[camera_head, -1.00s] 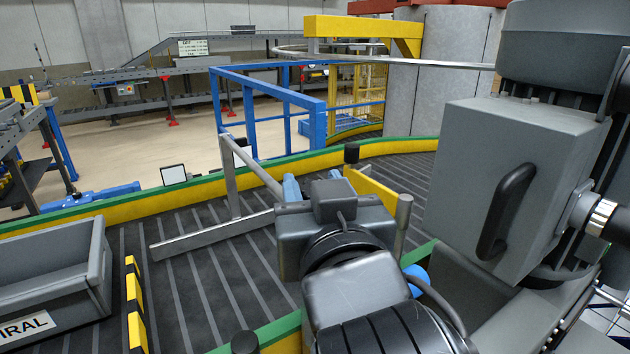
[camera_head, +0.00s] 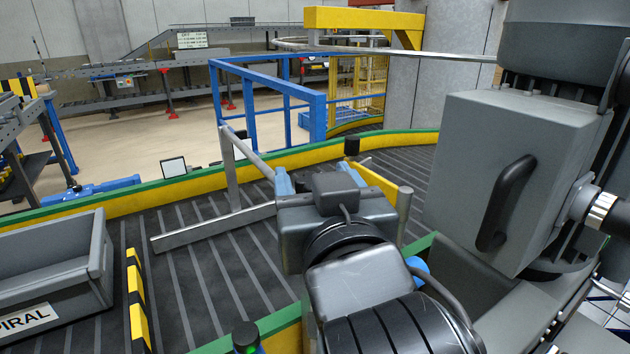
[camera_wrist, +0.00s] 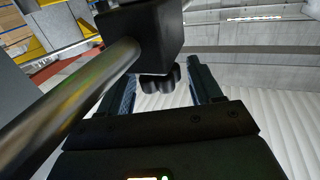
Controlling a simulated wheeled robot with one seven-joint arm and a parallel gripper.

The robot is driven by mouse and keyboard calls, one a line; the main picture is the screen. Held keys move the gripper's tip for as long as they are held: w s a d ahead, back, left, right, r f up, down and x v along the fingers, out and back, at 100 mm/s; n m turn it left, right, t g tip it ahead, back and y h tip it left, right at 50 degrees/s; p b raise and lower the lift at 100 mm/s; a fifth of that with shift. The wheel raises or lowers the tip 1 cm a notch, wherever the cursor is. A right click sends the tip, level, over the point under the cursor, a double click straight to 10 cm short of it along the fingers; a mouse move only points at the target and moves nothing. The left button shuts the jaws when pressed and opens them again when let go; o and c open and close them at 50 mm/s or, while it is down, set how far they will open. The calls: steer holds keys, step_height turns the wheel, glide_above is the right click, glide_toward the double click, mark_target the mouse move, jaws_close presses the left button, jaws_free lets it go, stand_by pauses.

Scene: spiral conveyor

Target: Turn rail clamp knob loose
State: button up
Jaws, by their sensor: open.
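In the wrist view, a black clamp block (camera_wrist: 143,38) sits on a round metal rod (camera_wrist: 75,100). A dark lobed knob (camera_wrist: 158,83) shows below the block. My gripper (camera_wrist: 163,80) is open, with one finger on each side of the knob and a visible gap at the right finger. At the left finger I cannot tell contact. In the head view, my gripper (camera_head: 318,180) points away over the conveyor by the metal guide rail (camera_head: 215,230). My wrist hides the knob there.
The dark conveyor belt (camera_head: 195,265) has a green and yellow border (camera_head: 150,200). A grey bin (camera_head: 55,265) stands at left beside a black-yellow striped bar (camera_head: 137,305). A large grey machine housing with a handle (camera_head: 470,160) stands close at right. A short post (camera_head: 404,212) is near my wrist.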

steer(key=v, duration=0.7)
steer(key=shift+s, duration=0.3)
